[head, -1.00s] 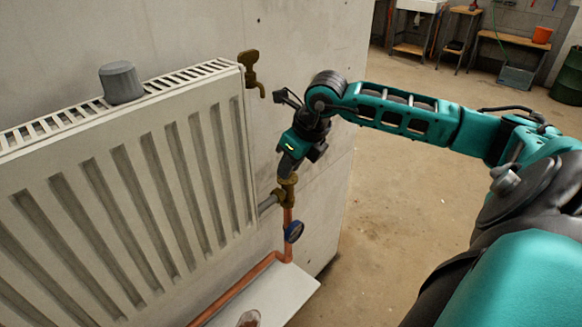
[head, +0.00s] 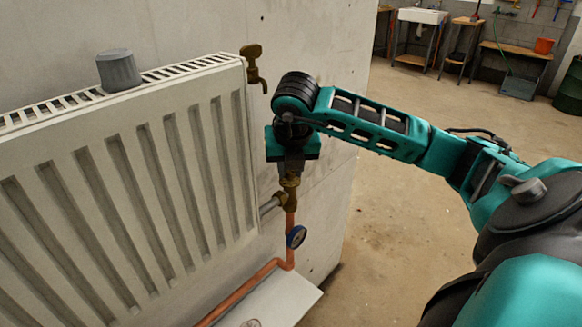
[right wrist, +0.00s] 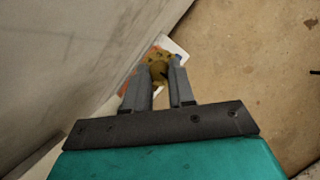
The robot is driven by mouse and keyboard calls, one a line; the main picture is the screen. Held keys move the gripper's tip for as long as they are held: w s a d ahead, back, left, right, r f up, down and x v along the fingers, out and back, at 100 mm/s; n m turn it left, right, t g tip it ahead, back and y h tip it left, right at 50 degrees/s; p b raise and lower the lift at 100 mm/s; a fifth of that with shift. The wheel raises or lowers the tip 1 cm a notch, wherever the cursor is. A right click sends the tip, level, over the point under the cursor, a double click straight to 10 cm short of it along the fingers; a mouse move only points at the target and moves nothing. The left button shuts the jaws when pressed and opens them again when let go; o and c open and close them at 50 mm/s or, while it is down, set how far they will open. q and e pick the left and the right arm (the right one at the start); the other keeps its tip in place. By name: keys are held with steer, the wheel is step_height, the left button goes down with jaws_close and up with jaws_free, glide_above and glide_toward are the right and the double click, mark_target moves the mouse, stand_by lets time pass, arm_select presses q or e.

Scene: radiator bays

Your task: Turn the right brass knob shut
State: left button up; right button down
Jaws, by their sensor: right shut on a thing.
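The brass valve (head: 287,196) stands on the copper pipe at the right end of the radiator. My right gripper (head: 290,176) is over it from above, and its fingers hide the knob in the head view. In the right wrist view, the brass knob (right wrist: 159,71) shows between the tips of my two grey fingers (right wrist: 161,80). My right gripper is shut on it. My left gripper is in neither view.
The white radiator (head: 130,190) fills the left, with a grey cylindrical cap (head: 118,70) on top. A brass tap (head: 253,66) juts from the wall above the valve. A blue-rimmed gauge (head: 296,237) sits on the copper pipe (head: 245,288) below. Open floor lies to the right.

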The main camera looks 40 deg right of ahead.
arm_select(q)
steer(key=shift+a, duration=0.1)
arm_select(e)
steer(key=shift+m, duration=0.4)
steer(key=c, duration=1)
jaws_free()
arm_select(q)
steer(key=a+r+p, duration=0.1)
steer(key=p, duration=0.2)
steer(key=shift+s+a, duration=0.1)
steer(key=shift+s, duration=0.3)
arm_select(e)
steer(key=shift+o, duration=0.2)
steer(key=v, duration=1.3)
steer(key=shift+w+a, duration=0.15)
